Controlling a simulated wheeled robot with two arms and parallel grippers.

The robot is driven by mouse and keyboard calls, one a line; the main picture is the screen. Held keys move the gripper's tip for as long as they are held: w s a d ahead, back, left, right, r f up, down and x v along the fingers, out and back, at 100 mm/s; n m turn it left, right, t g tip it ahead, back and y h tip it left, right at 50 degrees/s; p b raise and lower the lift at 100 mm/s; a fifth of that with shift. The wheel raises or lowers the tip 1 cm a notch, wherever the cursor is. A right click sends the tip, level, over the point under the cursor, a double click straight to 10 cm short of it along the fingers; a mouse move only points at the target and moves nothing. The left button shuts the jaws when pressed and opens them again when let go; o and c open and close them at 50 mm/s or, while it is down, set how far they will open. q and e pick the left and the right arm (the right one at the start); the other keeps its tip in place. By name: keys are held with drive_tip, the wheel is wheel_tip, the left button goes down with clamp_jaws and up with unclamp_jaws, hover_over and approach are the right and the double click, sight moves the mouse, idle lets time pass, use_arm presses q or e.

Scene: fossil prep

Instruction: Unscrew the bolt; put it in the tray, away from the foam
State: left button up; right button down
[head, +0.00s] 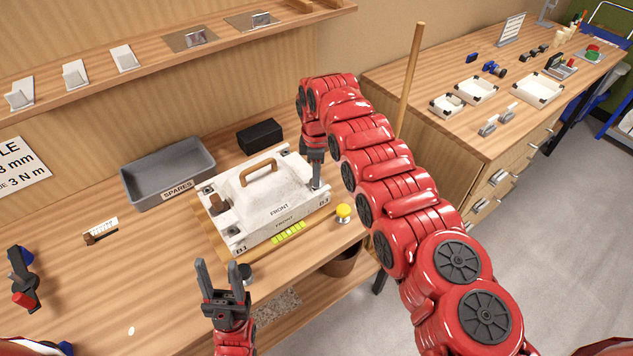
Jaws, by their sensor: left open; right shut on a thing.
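A white case marked FRONT (266,213), with a brown handle (257,171) on its lid, sits on the wooden bench. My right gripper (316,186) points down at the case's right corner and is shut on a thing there. The fingers hide most of it; I take it to be the bolt, and cannot tell how far it is out. A grey tray labelled SPARES (178,189) stands behind and left of the case; its visible floor looks bare. My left gripper (217,268) is open and empty in front of the case. I cannot clearly identify the foam.
A black block (260,136) lies behind the case. A yellow knob (343,211) stands at its right front, and a dark round piece (245,273) near my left gripper. A small labelled item (101,231) lies to the left. The bench's left part is mostly clear.

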drive_tip(key=n, duration=1.2)
drive_tip(key=shift+r+b, duration=0.25)
drive_tip(key=shift+b, duration=0.05)
drive_tip(key=shift+r, duration=0.45)
drive_tip(key=shift+r, duration=0.15)
